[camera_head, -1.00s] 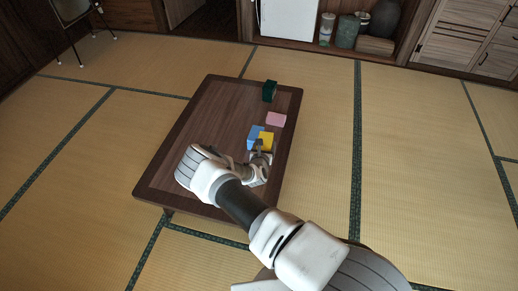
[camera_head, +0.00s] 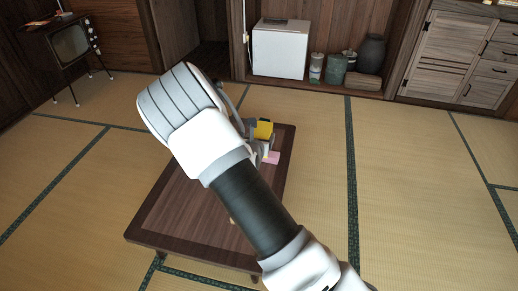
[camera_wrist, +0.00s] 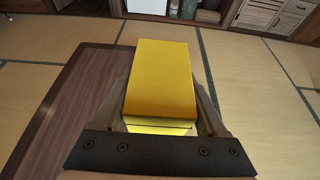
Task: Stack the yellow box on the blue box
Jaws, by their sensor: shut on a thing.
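My gripper (camera_head: 264,140) is shut on the yellow box (camera_head: 264,129) and holds it up above the low wooden table. In the wrist view the yellow box (camera_wrist: 162,75) sits between the two fingers, its long face toward the camera. The blue box is not visible in either current view; my arm covers much of the table in the head view.
The brown table (camera_head: 165,212) stands on tatami. A pink block (camera_head: 272,158) lies on it, partly hidden by my gripper. A white cabinet (camera_head: 280,50), jars and a dark vase (camera_head: 371,54) stand far back. A television (camera_head: 70,42) is at the far left.

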